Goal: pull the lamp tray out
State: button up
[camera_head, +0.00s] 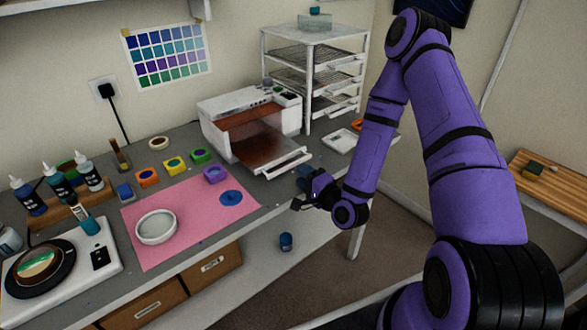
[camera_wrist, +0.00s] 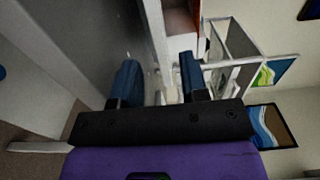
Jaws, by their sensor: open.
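The lamp (camera_head: 247,104) is a white box with a dark reddish-brown opening, on the grey worktop. Its tray (camera_head: 288,164) sticks out of the front, with a white front edge and handle and a brown, shiny floor. My gripper (camera_head: 301,186) is open and empty, just in front of and a little below the tray's front edge. It looks apart from the handle. In the wrist view my gripper's blue fingers (camera_wrist: 160,76) stand spread, with part of the white and red-brown lamp (camera_wrist: 182,20) beyond them. The part of the tray nearest the fingers is hard to make out there.
A white wire rack (camera_head: 315,70) stands behind the lamp, and a small white dish (camera_head: 342,139) lies to its right. A pink mat (camera_head: 185,225) with a white bowl (camera_head: 156,227) and several coloured moulds lie to the left. Open floor (camera_head: 390,230) lies before the worktop.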

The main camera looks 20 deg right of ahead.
jog(key=shift+v, duration=1.4)
jog(key=w+r+n+g, duration=0.1)
jog(key=r+n, duration=0.1)
jog(key=w+r+n+g, duration=0.2)
jog(key=n, duration=0.1)
jog(key=shift+n, duration=0.3)
jog(key=s+d+r+n+g+h, duration=0.2)
jog(key=r+n+h, duration=0.1)
jog(key=r, duration=0.6)
jog(key=s+d+r+n+g+h, duration=0.2)
jog(key=r+n+g, duration=0.1)
jog(key=r, duration=0.6)
jog(key=s+r+n+g, duration=0.1)
jog(key=s+r, duration=0.3)
jog(key=s, duration=0.4)
jog(key=s+r+n+g, duration=0.1)
jog(key=s+r, duration=0.4)
jog(key=s, duration=0.3)
jog(key=s+a+r+g, duration=0.1)
jog(key=s+r+g, duration=0.1)
jog(key=s+r, duration=0.3)
jog(key=s, duration=0.3)
jog(key=shift+s+r+n+h, duration=0.2)
jog(key=shift+n+h, duration=0.1)
jog(key=shift+n, duration=0.1)
